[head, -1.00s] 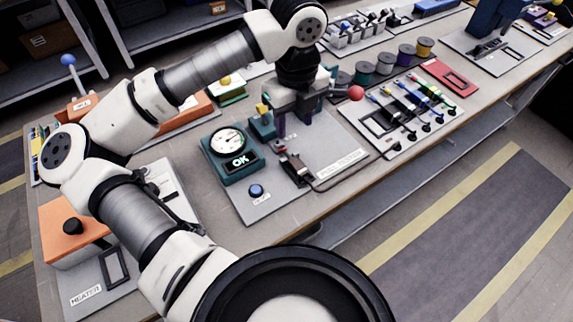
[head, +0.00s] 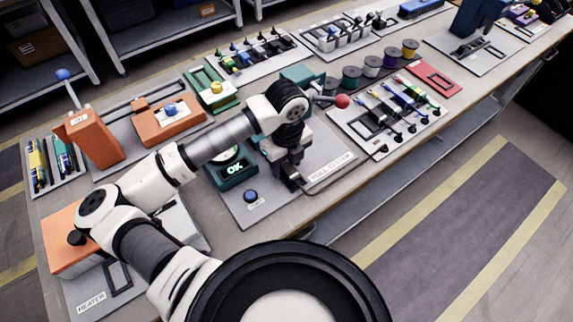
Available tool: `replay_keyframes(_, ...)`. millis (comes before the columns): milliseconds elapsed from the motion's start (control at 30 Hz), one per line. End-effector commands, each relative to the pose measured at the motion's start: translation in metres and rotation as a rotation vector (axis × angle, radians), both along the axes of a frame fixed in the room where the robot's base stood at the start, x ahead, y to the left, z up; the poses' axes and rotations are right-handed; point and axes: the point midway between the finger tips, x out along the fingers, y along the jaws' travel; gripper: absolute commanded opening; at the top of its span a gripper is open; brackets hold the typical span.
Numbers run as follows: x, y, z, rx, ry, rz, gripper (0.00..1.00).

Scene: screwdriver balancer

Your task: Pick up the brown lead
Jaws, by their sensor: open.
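A thin brown lead (head: 325,183) runs along the front edge of the grey pull tester plate (head: 236,203). Its left end goes under my gripper (head: 290,180), where a small dark block shows partly. My gripper points down over the tester, close above that block. Its jaws are open, but the wrist hides most of the fingers and I cannot tell whether they touch anything. The tester's gauge and its OK display (head: 234,170) are just left of my gripper, with the gauge partly hidden by my arm.
The tester's red ball knob (head: 342,101) is up and right of my wrist. A blue button (head: 250,196) is at the plate's front left. To the right is a plate with coloured and black connectors (head: 374,147). Spools (head: 372,66) stand behind it. The bench's front edge is close.

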Motion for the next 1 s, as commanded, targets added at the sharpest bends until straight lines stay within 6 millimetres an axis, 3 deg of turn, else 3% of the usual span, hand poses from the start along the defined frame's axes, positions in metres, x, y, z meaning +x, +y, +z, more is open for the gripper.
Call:
replay_keyframes(233, 0.0001, 0.0001, -0.0027, 0.0, 0.0, 0.0, 0.47)
replay_keyframes(600, 0.0001, 0.0001, -0.0021, 0.0, 0.0, 0.0, 0.0)
replay_keyframes(1000, 0.0006, 0.0005, 0.0069, 0.001, -0.002, 0.001, 0.0)
